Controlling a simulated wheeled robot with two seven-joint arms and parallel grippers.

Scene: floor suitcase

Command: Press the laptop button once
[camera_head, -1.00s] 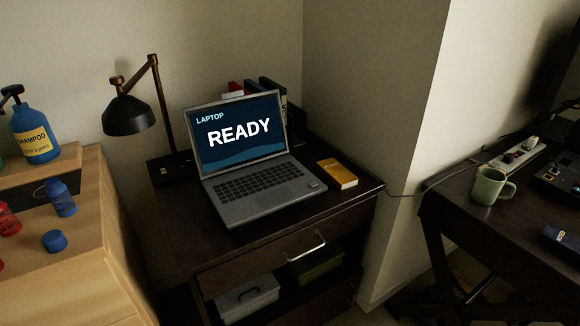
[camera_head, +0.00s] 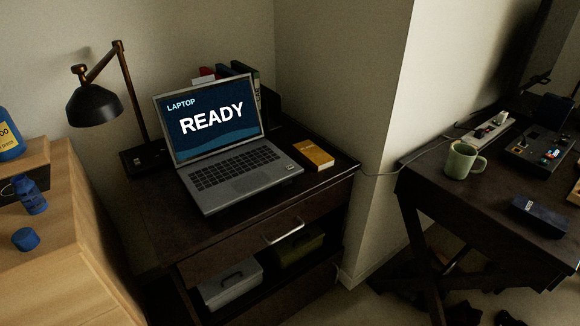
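An open grey laptop (camera_head: 238,182) stands on a dark wooden desk (camera_head: 175,232) left of the picture's middle. Its screen (camera_head: 210,121) reads "LAPTOP" and "READY" on blue. A small light square button (camera_head: 289,167) shows at the right front of the keyboard deck. Neither of my grippers is in view.
A yellow book (camera_head: 313,155) lies right of the laptop. A black lamp (camera_head: 95,104) stands to its left, and upright books (camera_head: 243,80) stand behind it. A second dark table at right holds a green mug (camera_head: 462,161) and a black device (camera_head: 535,146). A wall corner separates the tables.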

